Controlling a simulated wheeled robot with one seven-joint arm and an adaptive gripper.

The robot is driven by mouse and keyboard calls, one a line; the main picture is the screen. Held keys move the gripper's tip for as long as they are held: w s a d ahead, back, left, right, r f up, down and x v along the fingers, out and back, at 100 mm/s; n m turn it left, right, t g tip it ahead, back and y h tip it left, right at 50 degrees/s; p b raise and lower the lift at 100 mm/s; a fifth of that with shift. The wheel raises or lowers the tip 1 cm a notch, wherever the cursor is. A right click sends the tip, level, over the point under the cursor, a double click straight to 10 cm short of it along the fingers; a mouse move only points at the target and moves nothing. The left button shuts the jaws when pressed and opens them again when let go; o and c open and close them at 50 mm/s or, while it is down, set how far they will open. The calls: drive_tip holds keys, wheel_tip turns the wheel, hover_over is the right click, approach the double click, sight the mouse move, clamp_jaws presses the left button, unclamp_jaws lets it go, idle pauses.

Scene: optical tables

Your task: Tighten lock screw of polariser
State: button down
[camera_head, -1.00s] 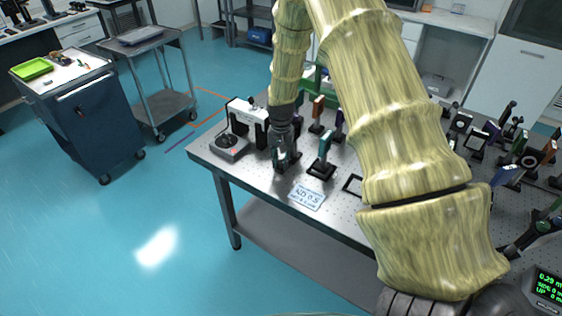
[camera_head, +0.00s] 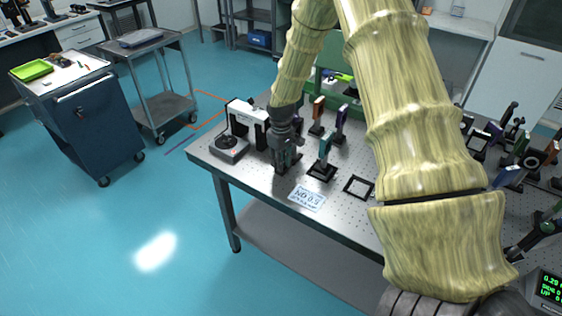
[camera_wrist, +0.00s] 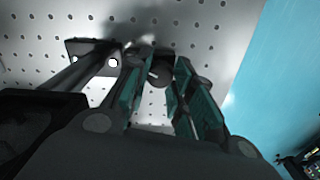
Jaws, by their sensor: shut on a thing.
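My gripper (camera_head: 284,168) points down at the near left part of the perforated optical table (camera_head: 262,184). In the wrist view, its two teal-padded fingers (camera_wrist: 160,84) stand on either side of a small dark round knob with a pale mark, which I take to be the lock screw (camera_wrist: 158,73) of the polariser. The gripper is shut on this knob. A dark mount part (camera_wrist: 88,48) with a hole shows left of the fingers in the wrist view. In the head view, my gripper hides the knob and most of its mount.
A grey device with a round dial (camera_head: 229,147) and a white-and-black unit (camera_head: 247,115) stand left of my gripper. A teal-edged optic on a post (camera_head: 323,160) stands close on the right. A label card (camera_head: 307,198) and a black square frame (camera_head: 358,187) lie on the table.

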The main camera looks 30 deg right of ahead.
drive_tip(key=shift+s+f+n, duration=0.15)
drive_tip(key=shift+n, duration=1)
drive_tip(key=shift+s+f+n, duration=0.1)
drive_tip(key=shift+n, duration=1.05)
drive_tip(key=c, duration=1.2)
unclamp_jaws()
drive_tip(key=shift+d, duration=0.1)
drive_tip(key=shift+w+r, duration=0.1)
drive_tip(key=shift+r, duration=0.1)
drive_tip(key=shift+w+r, duration=0.15)
drive_tip(key=shift+r, duration=0.35)
wheel_tip(320, 180, up, 11)
drive_tip(key=shift+f, duration=0.1)
